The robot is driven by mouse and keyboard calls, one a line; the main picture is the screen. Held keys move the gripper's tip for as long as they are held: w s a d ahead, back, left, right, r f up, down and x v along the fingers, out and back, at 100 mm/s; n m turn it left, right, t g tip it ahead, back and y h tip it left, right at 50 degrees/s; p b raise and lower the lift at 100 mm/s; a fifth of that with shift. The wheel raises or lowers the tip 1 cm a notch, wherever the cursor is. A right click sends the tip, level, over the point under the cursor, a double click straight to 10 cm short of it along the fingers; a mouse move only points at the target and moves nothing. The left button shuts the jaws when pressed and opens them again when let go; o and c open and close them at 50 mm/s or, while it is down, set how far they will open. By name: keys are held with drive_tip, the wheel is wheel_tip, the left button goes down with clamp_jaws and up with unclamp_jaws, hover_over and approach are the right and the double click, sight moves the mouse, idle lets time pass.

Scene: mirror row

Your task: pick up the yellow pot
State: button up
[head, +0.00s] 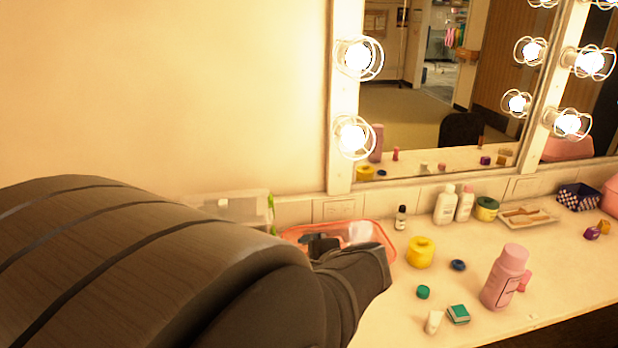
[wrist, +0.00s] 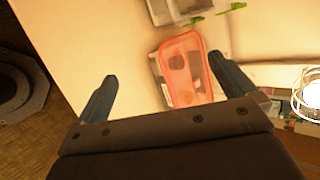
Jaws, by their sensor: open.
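The yellow pot (head: 420,253) is a short round jar with a lid, upright on the counter in the head view, right of my dark arm. I do not make it out in the wrist view. My gripper (wrist: 168,85) shows in the wrist view with two blue-grey fingers spread wide apart and nothing between them in its grasp. Beyond the fingers lies a red translucent tray (wrist: 174,101). In the head view my arm hides the gripper's fingertips and part of this tray (head: 368,229).
Right of the pot are a dark blue lid (head: 458,265) and a pink bottle (head: 505,277). A teal pot (head: 423,292), a green box (head: 458,314) and a white tube (head: 434,321) lie in front. A clear box (head: 237,209) stands by the wall.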

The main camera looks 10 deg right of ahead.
drive_tip(key=w+d+f+m+t, duration=0.1)
drive_tip(key=w+d+m+t, duration=0.2)
drive_tip(key=w+d+m, duration=0.4)
drive_tip(key=m+h, duration=1)
drive_tip(key=m, duration=0.7)
approach(421, 256)
drive_tip(key=x, duration=1.3)
drive_tip(key=shift+d+f, duration=0.1)
drive_tip(key=shift+f, duration=0.05)
drive_tip(key=shift+c, duration=0.4)
drive_tip(key=c, duration=1.8)
drive_tip(key=shift+c, duration=0.9)
